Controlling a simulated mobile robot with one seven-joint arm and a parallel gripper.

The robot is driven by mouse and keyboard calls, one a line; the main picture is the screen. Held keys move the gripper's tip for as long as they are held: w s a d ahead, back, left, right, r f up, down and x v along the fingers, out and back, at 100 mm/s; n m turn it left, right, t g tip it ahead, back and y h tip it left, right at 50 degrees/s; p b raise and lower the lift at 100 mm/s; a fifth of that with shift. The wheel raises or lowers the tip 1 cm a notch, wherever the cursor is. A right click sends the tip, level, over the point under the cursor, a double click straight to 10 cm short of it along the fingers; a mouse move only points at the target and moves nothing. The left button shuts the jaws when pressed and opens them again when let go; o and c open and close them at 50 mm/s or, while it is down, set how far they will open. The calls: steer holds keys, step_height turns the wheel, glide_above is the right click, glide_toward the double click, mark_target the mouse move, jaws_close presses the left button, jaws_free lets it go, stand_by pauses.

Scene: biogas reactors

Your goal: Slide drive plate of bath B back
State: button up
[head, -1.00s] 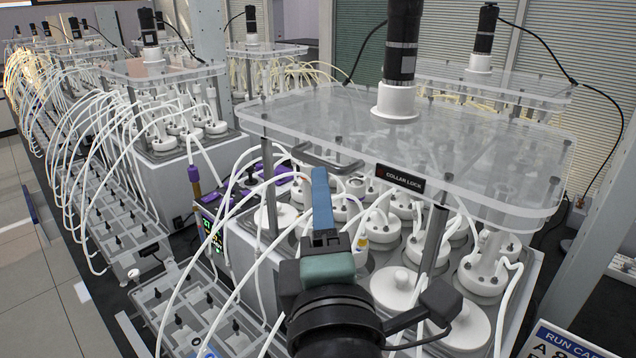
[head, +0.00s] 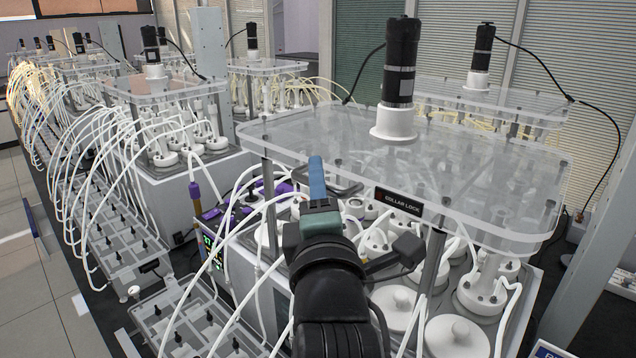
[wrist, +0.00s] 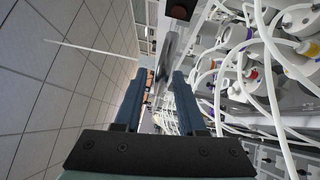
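The nearest bath's drive plate (head: 300,135) is a clear, thick sheet on posts, with a black motor on a white collar (head: 395,118). I cannot read which bath letter it has. A grey bar handle (head: 345,186) is on its front edge, left of the "COLLAR LOCK" label (head: 398,201). My gripper (head: 317,165) is at this handle, and its blue finger covers part of it. In the wrist view my gripper (wrist: 160,75) is open, and the grey handle (wrist: 168,52) shows at the gap between the fingertips. I cannot tell if they touch.
White-capped reactor bottles (head: 395,305) and many looped white tubes stand below the plate. A grey tray of small fittings (head: 190,320) is at the lower left. Similar baths (head: 165,90) line the bench behind. A metal post (head: 600,215) stands at the right. Tiled floor is clear at the left.

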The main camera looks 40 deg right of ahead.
jaws_close()
stand_by(1.2)
